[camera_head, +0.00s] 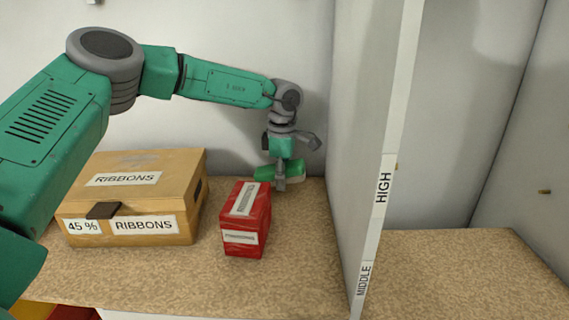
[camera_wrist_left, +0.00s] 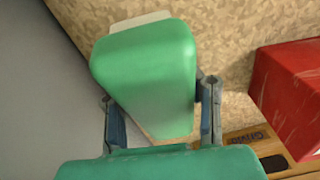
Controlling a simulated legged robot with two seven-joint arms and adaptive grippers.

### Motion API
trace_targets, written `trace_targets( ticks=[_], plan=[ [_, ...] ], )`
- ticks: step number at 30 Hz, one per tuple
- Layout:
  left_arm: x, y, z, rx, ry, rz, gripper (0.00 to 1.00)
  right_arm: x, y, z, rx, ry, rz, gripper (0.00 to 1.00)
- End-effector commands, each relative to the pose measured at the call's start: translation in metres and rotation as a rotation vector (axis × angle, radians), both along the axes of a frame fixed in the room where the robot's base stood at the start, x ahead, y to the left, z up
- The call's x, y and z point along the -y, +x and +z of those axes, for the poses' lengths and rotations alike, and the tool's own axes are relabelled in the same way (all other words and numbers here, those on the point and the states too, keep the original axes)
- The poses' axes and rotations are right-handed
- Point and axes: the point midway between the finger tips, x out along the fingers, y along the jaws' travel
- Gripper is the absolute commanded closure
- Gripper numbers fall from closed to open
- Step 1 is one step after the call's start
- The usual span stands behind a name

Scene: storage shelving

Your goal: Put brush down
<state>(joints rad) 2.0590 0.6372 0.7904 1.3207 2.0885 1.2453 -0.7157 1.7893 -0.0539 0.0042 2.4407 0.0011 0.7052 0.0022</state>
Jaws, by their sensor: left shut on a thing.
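The brush is a green block (camera_wrist_left: 145,65) with a pale edge at its far end in the left wrist view. My left gripper (camera_wrist_left: 160,112) is shut on it, one finger on each side. In the head view the green brush (camera_head: 265,174) sticks out to the left of my left gripper (camera_head: 281,181), just behind the red box. They are low over the back of the speckled shelf (camera_head: 310,240), near the wall. I cannot tell whether the brush touches the shelf. My right gripper is not in view.
A red box (camera_head: 246,218) stands just in front of the gripper. A cardboard ribbons box (camera_head: 180,180) stands to its left. An upright divider (camera_head: 362,130) marked HIGH and MIDDLE stands to the right. Shelf space between red box and divider is clear.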

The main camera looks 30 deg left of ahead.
Motion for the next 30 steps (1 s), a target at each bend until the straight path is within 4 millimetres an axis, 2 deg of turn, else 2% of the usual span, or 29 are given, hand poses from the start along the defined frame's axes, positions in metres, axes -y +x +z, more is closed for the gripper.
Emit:
trace_targets(
  ticks=[4, 11, 12, 14, 24, 30],
  plan=[
    [-0.002, -0.001, -0.011, 0.0, -0.001, 0.001, 1.0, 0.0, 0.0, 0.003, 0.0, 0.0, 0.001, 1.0],
    [0.001, -0.001, -0.013, 0.0, 0.003, 0.0, 1.0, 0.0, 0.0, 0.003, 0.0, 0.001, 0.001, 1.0],
    [0.002, -0.001, -0.013, -0.002, 0.004, 0.0, 0.62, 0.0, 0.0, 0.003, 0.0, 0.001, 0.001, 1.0],
    [0.003, -0.001, -0.013, -0.002, 0.005, 0.0, 0.43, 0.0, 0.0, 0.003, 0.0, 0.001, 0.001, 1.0],
    [0.0, -0.001, -0.014, 0.0, 0.001, 0.001, 0.43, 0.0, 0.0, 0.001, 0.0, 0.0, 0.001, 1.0],
    [0.0, 0.0, -0.021, 0.001, 0.0, 0.001, 0.43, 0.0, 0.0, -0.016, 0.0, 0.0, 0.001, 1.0]
  ],
)
